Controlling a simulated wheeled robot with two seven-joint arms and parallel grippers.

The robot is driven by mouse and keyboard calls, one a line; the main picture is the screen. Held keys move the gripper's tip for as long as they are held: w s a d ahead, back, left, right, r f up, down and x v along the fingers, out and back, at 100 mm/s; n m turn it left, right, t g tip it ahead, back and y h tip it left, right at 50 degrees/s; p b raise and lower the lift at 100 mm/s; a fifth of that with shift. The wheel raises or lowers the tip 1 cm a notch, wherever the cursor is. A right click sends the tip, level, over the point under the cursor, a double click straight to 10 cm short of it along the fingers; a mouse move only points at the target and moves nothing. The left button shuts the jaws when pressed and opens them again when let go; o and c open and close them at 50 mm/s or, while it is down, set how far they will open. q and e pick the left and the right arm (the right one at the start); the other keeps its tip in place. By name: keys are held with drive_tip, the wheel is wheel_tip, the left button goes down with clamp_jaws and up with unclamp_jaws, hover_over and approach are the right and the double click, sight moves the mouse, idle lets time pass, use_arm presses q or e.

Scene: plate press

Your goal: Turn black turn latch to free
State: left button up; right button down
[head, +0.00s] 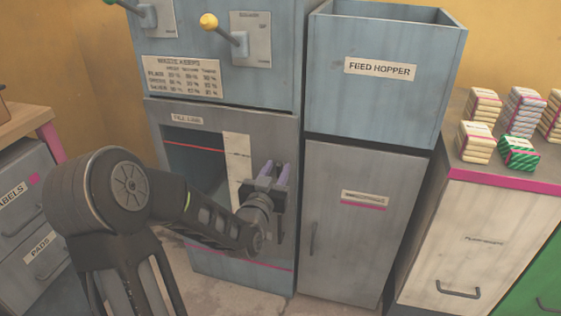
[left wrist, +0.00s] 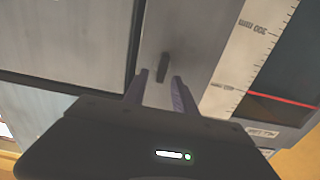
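The black turn latch (left wrist: 163,68) shows in the left wrist view as a short dark bar on the grey front panel, lying roughly along the panel strip. My left gripper (left wrist: 160,88) is open, its two fingers apart and pointing toward the latch. The latch appears just beyond the fingertips, in line with the gap; contact is not visible. In the head view my left gripper (head: 276,174) is in front of the right side of the grey-blue machine front (head: 285,132), and the latch is hidden behind it. My right gripper is not in view.
A measuring scale (head: 238,160) and a dark opening (head: 195,150) lie left of the gripper. A grey cabinet door (head: 360,230) under the feed hopper (head: 385,100) is to the right. A counter with several stacked packets (head: 520,153) stands at far right.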

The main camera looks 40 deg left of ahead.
use_arm(q)
clamp_jaws()
idle(0.4)
